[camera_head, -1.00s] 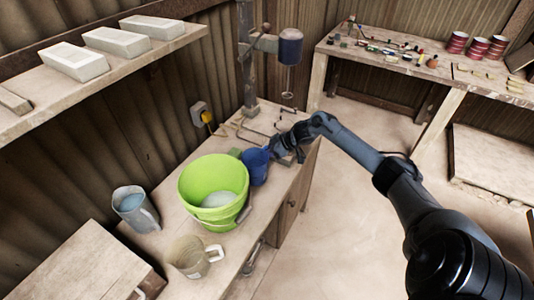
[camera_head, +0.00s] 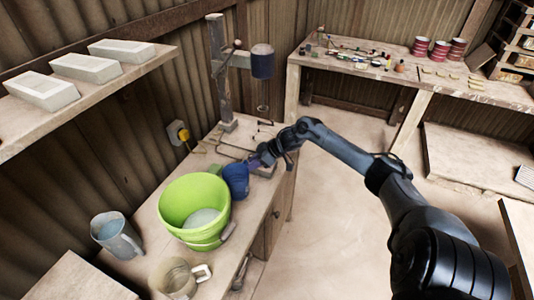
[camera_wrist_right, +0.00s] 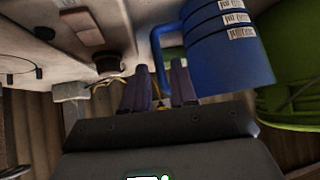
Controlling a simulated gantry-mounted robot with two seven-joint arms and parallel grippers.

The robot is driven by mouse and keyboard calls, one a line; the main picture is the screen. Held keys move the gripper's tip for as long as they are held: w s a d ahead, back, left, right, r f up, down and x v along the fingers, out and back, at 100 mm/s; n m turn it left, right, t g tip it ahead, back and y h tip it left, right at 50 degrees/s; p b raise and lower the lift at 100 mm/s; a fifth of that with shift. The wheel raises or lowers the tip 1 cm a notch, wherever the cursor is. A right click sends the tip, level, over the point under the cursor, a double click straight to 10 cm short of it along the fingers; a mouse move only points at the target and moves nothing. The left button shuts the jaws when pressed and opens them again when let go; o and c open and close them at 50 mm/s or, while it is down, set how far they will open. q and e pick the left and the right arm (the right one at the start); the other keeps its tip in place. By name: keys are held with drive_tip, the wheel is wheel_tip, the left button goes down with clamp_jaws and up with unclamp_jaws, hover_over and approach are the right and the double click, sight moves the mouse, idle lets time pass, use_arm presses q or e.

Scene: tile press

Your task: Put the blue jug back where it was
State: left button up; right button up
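The blue jug (camera_head: 236,182) stands at the right of the green bucket on the workbench, close to its wall. In the right wrist view the jug (camera_wrist_right: 228,55) fills the upper right, with white printed labels and its handle on the left side. My right gripper (camera_head: 262,160) is at the jug's handle side. In the wrist view its two dark fingers (camera_wrist_right: 159,88) are apart, with the handle's end at the gap between them. Firm contact with the handle is not visible. My left gripper is not in view.
The green bucket (camera_head: 182,222) holds pale material. A grey jug with bluish contents (camera_head: 117,236) and a beige jug (camera_head: 176,278) stand on the workbench (camera_head: 140,205). A post stand (camera_head: 219,80) rises behind my right gripper. A shelf with white blocks (camera_head: 80,67) hangs at left.

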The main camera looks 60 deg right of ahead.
drive_tip(key=p+v, duration=0.2)
drive_tip(key=v, duration=0.6)
idle(0.5)
